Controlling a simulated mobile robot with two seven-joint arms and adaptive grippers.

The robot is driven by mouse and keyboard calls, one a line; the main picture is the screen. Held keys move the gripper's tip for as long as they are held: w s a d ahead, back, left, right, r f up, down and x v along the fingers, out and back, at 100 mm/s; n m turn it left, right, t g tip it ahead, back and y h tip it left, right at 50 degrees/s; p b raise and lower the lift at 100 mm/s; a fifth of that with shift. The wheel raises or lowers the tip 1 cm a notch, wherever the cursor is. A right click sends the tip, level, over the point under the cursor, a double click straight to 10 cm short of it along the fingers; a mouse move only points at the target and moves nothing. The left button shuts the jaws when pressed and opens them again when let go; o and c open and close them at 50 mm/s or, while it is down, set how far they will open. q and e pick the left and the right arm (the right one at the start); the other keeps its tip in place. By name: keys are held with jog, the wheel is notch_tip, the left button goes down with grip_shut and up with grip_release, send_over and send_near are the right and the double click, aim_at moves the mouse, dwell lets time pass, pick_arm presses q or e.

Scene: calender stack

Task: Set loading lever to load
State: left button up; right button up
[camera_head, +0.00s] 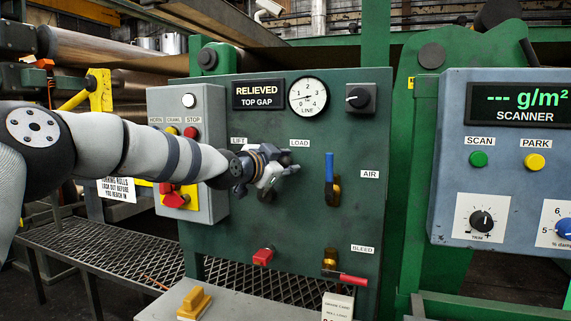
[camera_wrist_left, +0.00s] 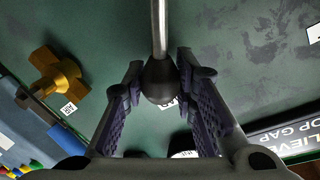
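The loading lever shows in the left wrist view as a metal rod ending in a black knob (camera_wrist_left: 159,82). My left gripper (camera_wrist_left: 160,78) has one finger on each side of the knob, close against it. In the head view my left gripper (camera_head: 268,175) is at the green panel, below and between the LIFT label (camera_head: 239,141) and the LOAD label (camera_head: 299,143). It covers most of the lever there, so the lever's exact angle is hard to tell. My right gripper is not in view.
Right of my left gripper is a blue-handled AIR valve (camera_head: 329,180). Below are a red knob (camera_head: 263,256) and a red-handled BLEED valve (camera_head: 352,279). Left is a grey button box (camera_head: 218,120). The gauge (camera_head: 308,97) and the RELIEVED display (camera_head: 258,94) sit above.

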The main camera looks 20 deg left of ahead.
pick_arm(q)
jog(key=o, duration=0.3)
jog(key=shift+f, duration=0.15)
jog(key=shift+o, duration=0.2)
jog(key=shift+s, duration=0.1)
jog(key=v, duration=1.1)
jog(key=shift+s, duration=0.4)
